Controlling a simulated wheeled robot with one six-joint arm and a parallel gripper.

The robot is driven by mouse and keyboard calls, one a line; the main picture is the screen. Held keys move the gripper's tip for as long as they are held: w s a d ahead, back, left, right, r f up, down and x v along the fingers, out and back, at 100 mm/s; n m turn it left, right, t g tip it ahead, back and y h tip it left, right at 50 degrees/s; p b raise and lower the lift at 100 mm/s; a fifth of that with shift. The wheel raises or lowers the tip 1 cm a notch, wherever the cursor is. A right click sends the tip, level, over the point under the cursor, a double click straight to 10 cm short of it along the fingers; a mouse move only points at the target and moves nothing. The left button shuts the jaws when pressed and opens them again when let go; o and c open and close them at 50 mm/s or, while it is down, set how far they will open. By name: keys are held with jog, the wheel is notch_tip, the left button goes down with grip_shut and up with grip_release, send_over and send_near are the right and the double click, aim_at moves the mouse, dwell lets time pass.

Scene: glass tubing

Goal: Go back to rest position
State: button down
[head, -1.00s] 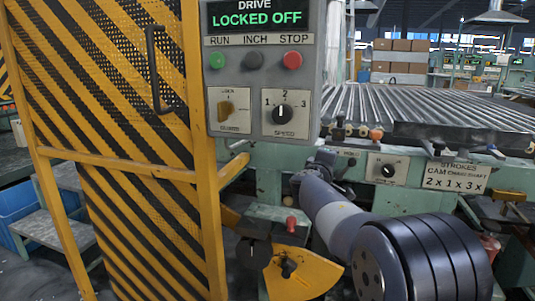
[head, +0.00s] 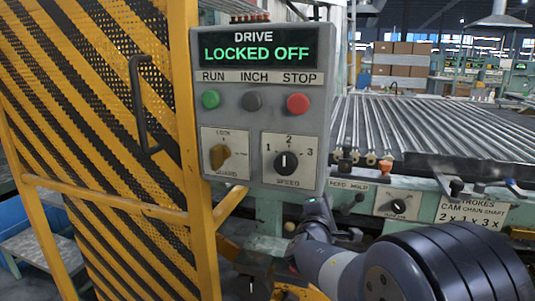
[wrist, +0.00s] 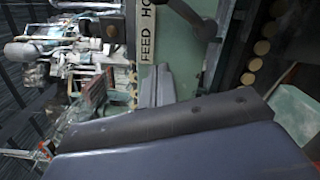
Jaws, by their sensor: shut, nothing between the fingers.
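My grey-blue arm (head: 345,268) reaches up from the bottom right of the head view, with its thick dark-banded joint in front. Its far end stands below the control box, in front of the green machine frame; my fingers are hard to make out there. In the wrist view my gripper (wrist: 157,88) shows as grey fingers close together beyond the large dark wrist body, with nothing seen between them. They point towards the green panel and its "FEED HO…" label (wrist: 148,32). The label also shows in the head view, partly covered.
The control box (head: 262,115) reads "DRIVE LOCKED OFF" and hangs just above my arm's far end. A yellow-and-black striped guard (head: 90,110) with a handle stands at left. The roller conveyor (head: 430,130) runs behind at right. A strokes dial (head: 397,205) sits below it.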

jog(key=shift+w+a+f+n+p, duration=0.25)
jog(key=shift+f+n+p, duration=0.3)
jog(key=shift+n+p, duration=0.5)
jog(key=shift+s, duration=0.15)
